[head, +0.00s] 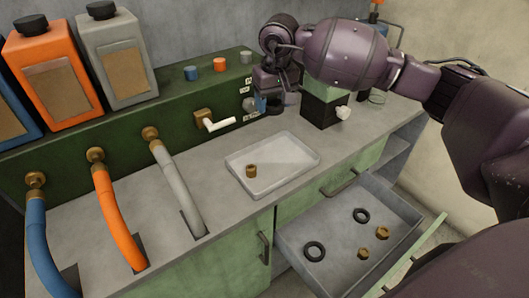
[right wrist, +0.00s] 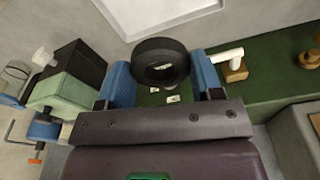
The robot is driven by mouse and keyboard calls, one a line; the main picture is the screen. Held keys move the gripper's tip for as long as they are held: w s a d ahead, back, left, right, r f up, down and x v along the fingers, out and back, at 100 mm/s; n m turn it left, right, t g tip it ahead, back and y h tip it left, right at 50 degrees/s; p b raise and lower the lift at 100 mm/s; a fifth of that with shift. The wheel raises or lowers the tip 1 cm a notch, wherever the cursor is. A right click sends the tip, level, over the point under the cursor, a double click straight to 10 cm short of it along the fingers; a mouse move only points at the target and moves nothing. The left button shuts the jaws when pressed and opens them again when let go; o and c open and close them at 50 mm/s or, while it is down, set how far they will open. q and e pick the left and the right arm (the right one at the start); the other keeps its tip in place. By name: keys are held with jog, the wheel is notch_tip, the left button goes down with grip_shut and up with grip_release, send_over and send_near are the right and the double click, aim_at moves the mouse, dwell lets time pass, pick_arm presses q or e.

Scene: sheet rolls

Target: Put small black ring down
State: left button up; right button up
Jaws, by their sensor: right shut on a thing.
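My right gripper (head: 265,104) is up against the front of the green panel, above the back of the counter. In the right wrist view its blue fingers (right wrist: 160,72) are shut on a thick small black ring (right wrist: 159,48), which sits between the fingertips with its hole visible. In the head view the gripper largely hides this ring. Two other black rings, one toward the back (head: 361,215) and one toward the front left (head: 314,251), lie in the open drawer (head: 335,222). My left gripper is not in view.
A shallow grey tray (head: 290,158) on the counter holds a brass nut (head: 251,171). Two brass nuts lie in the drawer. A white-handled tap (head: 213,122) juts from the panel left of my gripper. A black and green box (head: 322,104) stands to its right. Hoses occupy the left counter.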

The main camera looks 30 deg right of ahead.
jog(key=shift+w+f, duration=0.2)
jog(key=shift+w, duration=0.05)
notch_tip(320, 180, down, 6)
send_over(271, 164)
notch_tip(271, 164, down, 8)
jog(key=shift+s+f+b, duration=0.15)
jog(key=shift+b, duration=0.3)
jog(key=shift+a+f, duration=0.1)
jog(key=shift+f, duration=0.6)
notch_tip(271, 164, down, 4)
jog(key=shift+r, duration=0.1)
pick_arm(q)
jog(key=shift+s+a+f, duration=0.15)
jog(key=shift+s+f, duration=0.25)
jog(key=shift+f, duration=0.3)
